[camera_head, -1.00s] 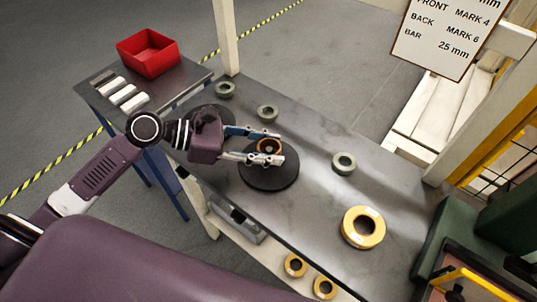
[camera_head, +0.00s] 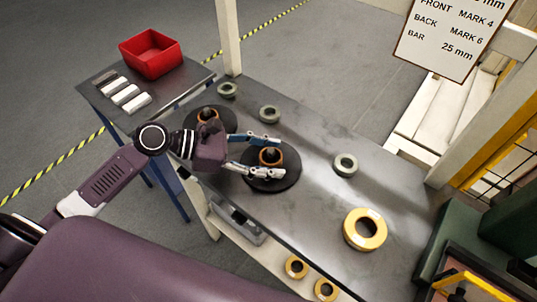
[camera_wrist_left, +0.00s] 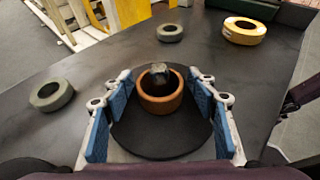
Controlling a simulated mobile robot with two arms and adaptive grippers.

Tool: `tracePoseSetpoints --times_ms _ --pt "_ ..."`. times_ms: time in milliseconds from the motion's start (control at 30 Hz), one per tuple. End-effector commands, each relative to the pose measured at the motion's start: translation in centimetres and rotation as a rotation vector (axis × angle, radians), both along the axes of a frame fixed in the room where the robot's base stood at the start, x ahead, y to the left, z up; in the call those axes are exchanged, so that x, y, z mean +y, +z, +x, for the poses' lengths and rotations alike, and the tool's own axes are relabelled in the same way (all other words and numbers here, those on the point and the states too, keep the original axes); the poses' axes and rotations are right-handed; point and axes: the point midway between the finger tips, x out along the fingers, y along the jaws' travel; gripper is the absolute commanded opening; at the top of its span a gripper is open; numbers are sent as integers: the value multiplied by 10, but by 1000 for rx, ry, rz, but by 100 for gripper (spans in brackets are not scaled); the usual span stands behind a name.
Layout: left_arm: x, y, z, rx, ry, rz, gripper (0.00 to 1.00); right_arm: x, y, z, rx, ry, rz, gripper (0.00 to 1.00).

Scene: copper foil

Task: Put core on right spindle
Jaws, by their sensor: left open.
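The copper-brown core (camera_head: 271,160) is around the right spindle (camera_head: 269,150), low over its black round base (camera_head: 272,184). The spindle's grey top shows inside the core in the left wrist view (camera_wrist_left: 159,71). My left gripper (camera_head: 279,160) is open, with one blue-padded finger on each side of the core. In the left wrist view there is a gap between each finger and the core (camera_wrist_left: 162,104).
Several grey-green rings, such as one at the right (camera_head: 345,164), lie on the dark table (camera_head: 315,215). A large yellow ring (camera_head: 365,229) lies near its right end. A red bin (camera_head: 150,53) stands on a side table at the back left.

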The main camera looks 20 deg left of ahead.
Motion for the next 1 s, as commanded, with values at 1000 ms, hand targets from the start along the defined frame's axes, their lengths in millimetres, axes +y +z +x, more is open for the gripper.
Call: tracePoseSetpoints --times_ms 1000 --pt "100 49 -47 0 -1 0 53 0 -5 0 1 0 0 56"
